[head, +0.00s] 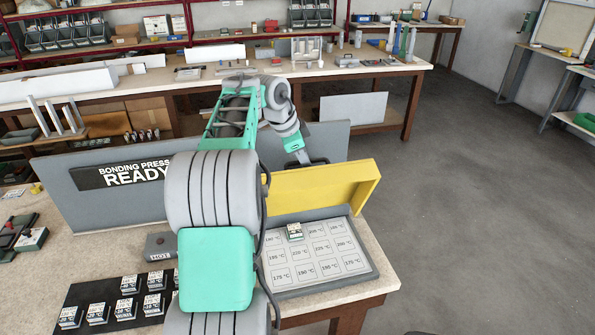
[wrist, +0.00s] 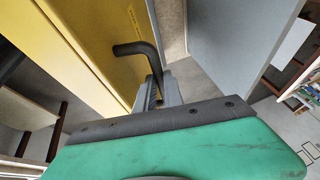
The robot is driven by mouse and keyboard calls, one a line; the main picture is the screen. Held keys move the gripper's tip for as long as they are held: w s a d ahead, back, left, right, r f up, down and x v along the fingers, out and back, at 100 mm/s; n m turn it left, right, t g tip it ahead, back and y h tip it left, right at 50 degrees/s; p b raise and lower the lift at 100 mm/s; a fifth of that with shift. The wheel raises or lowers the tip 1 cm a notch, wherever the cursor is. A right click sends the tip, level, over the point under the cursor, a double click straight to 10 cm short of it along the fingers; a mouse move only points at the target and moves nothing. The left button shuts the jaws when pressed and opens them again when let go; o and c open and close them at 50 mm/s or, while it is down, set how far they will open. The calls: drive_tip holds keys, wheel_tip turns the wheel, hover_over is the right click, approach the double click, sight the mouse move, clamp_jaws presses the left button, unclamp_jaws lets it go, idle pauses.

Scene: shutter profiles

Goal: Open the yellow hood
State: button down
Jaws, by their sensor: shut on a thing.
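The yellow hood (head: 320,190) stands raised behind the plate with temperature labels, its wide face turned to the front. Its yellow surface also fills the upper left of the wrist view (wrist: 85,40). A dark bent handle (wrist: 146,50) sticks out from the hood. My gripper (wrist: 156,95) is shut on this handle. In the head view, my gripper (head: 303,158) is behind the hood's upper edge, with its fingertips partly hidden. The labelled plate (head: 366,270) is uncovered, with one small white block (head: 294,232) on it.
A grey panel reading "BONDING PRESS READY" (head: 75,215) stands behind the bench, left of the hood. Several small labelled blocks sit on a black mat (head: 85,288) at the front left. A dark grey box (head: 160,246) is left of the plate. Open floor (head: 480,220) lies to the right.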

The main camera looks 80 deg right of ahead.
drive_tip(key=w+d, duration=0.3)
drive_tip(key=d, duration=0.2)
drive_tip(key=shift+f, duration=0.5)
drive_tip(key=c, duration=1.9)
unclamp_jaws()
drive_tip(key=o, duration=0.3)
drive_tip(key=shift+d, duration=0.25)
drive_tip(key=shift+o, duration=0.7)
drive_tip(key=shift+r, duration=0.35)
